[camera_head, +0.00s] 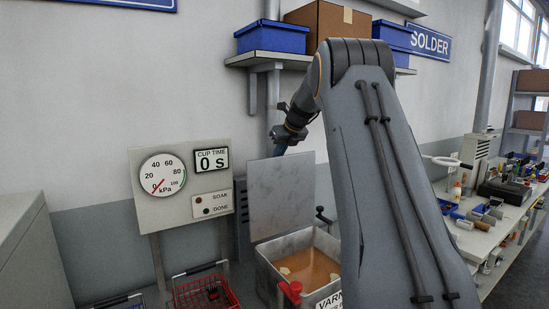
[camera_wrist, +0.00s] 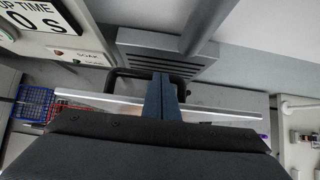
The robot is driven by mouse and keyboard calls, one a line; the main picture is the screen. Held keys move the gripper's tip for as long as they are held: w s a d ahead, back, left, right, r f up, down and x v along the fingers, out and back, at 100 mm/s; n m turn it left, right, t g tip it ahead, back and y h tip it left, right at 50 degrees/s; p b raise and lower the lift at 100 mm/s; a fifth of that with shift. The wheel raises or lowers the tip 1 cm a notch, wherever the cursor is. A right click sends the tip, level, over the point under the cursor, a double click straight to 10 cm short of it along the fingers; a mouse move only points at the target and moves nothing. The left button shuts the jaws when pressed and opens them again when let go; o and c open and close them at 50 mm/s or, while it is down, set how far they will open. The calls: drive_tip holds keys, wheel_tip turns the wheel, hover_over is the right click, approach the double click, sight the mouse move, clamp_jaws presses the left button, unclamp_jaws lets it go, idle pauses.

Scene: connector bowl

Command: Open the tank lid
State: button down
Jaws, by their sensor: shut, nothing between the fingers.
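The tank (camera_head: 262,268) is a grey metal box with orange-brown liquid inside, low in the middle of the head view. Its lid (camera_head: 281,196) is a flat grey plate standing upright at the tank's back edge, so the tank's top is open. My gripper (camera_head: 280,150) is at the lid's top edge, fingers shut with nothing between them. In the wrist view the shut fingers (camera_wrist: 161,84) cross the lid's thin bright edge (camera_wrist: 90,96). I cannot tell whether they touch it. My arm hides the tank's right side and part of its varnish label (camera_head: 329,301).
A gauge panel (camera_head: 183,184) reads "0 s", left of the lid. A red basket (camera_head: 192,296) stands below it. A red valve handle (camera_head: 291,291) sticks out at the tank's front. A wall shelf (camera_head: 270,57) with boxes hangs above. A cluttered bench (camera_head: 488,228) is at right.

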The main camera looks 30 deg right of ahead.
drive_tip(key=shift+w+f, duration=0.1)
drive_tip(key=shift+w, duration=0.5)
drive_tip(key=shift+g, duration=0.3)
drive_tip(key=shift+w, duration=0.1)
drive_tip(key=shift+w+a+r, duration=0.1)
drive_tip(key=shift+w+r, duration=0.85)
drive_tip(key=shift+r, duration=0.4)
drive_tip(key=shift+w+a+r, duration=0.1)
drive_tip(key=shift+w+r, duration=0.85)
drive_tip(key=shift+r, duration=0.4)
drive_tip(key=shift+w+r, duration=0.95)
drive_tip(key=shift+r, duration=0.4)
